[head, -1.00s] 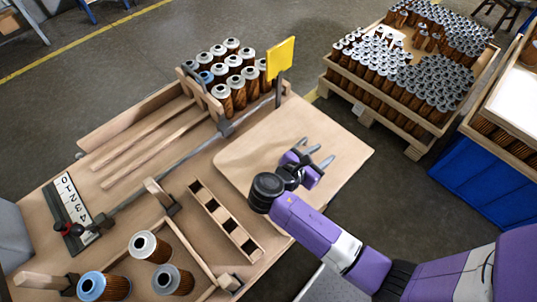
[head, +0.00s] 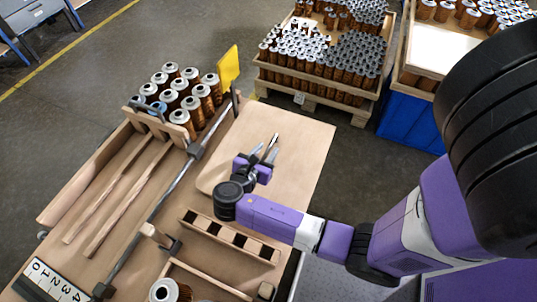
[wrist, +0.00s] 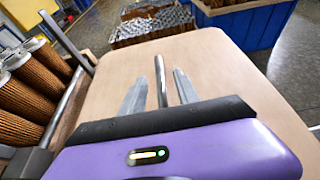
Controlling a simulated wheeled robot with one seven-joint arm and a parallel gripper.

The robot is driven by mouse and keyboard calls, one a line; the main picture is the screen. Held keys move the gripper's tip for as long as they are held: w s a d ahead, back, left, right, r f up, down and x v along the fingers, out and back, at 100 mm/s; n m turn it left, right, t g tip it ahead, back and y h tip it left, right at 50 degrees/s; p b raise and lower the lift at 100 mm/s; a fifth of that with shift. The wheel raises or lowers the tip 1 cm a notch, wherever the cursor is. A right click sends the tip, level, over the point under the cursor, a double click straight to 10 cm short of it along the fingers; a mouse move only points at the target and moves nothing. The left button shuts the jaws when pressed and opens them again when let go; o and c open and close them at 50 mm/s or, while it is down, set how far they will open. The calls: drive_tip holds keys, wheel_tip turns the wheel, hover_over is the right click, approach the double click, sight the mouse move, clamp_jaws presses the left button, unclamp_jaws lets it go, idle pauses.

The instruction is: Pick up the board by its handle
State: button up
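A small upright wooden board (head: 158,126) stands at the near side of the cluster of cartridges, at upper left of the head view. A dark bar handle (head: 147,107) seems to be fixed to it; the detail is small. My gripper (head: 268,150) is to the right of the board, apart from it, over the pale flat table part. In the wrist view my gripper (wrist: 160,92) has its two grey fingers apart with pale surface behind them. A thin metal rod (wrist: 160,80) shows between them; I cannot tell whether it belongs to the gripper. The board is not clearly seen in the wrist view.
Cartridges (head: 185,92) stand beyond the board, with a yellow sign (head: 229,66) at their right. A metal rail (head: 160,200) runs along the table. A slotted wooden rack (head: 228,236) lies nearer. Full crates (head: 320,88) stand behind on the floor.

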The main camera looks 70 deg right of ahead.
sight(268, 150)
drive_tip(key=shift+x, duration=1.5)
drive_tip(key=shift+c, duration=0.5)
clamp_jaws()
